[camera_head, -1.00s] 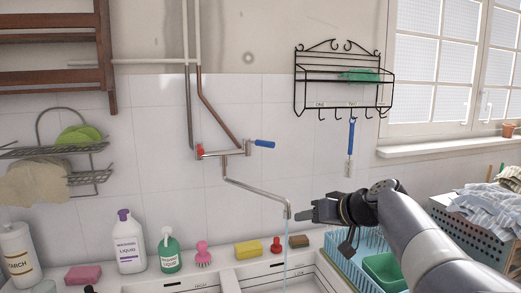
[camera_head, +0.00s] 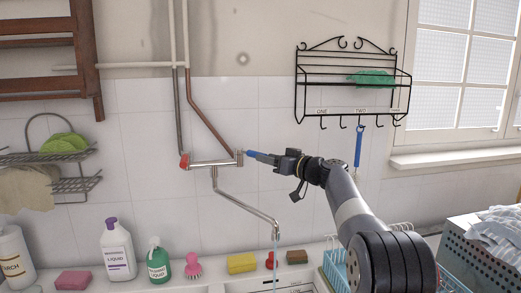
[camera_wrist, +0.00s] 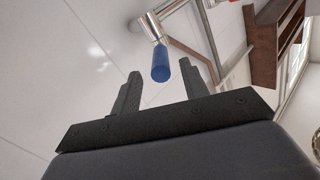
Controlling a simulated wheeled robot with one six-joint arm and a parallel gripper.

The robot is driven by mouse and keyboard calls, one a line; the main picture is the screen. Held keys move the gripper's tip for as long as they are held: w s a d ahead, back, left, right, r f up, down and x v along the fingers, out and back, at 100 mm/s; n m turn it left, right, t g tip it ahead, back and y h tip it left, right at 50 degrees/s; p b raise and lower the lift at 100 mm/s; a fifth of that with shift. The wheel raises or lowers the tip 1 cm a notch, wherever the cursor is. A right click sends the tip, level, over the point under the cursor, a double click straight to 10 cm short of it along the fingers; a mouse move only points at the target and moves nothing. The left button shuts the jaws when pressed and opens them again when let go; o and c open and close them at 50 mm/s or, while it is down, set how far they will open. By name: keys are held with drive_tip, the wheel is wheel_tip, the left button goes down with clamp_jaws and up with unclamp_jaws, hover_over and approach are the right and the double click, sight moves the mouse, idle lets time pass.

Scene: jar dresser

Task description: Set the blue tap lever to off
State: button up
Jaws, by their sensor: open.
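The blue tap lever (camera_head: 250,153) sticks out from the right end of the wall tap (camera_head: 212,163). In the wrist view the blue lever (camera_wrist: 160,64) lies between the two dark fingers of my gripper (camera_wrist: 158,85), which are apart. In the head view my gripper (camera_head: 262,157) is at the lever's outer end, coming from the right, and hides part of it. I cannot tell whether a finger touches the lever. A red handle (camera_head: 184,161) is at the tap's left end. Water (camera_head: 276,253) runs from the spout (camera_head: 250,211).
A black wire rack (camera_head: 350,85) with hooks and a hanging blue-handled brush (camera_head: 358,147) is on the wall above my arm. Bottles, sponges and a red stopper (camera_head: 270,260) stand along the sink's back edge. A blue dish rack (camera_head: 335,268) is at the lower right.

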sight(251, 154)
drive_tip(key=shift+p+x, duration=0.75)
drive_tip(key=shift+x, duration=1.15)
clamp_jaws()
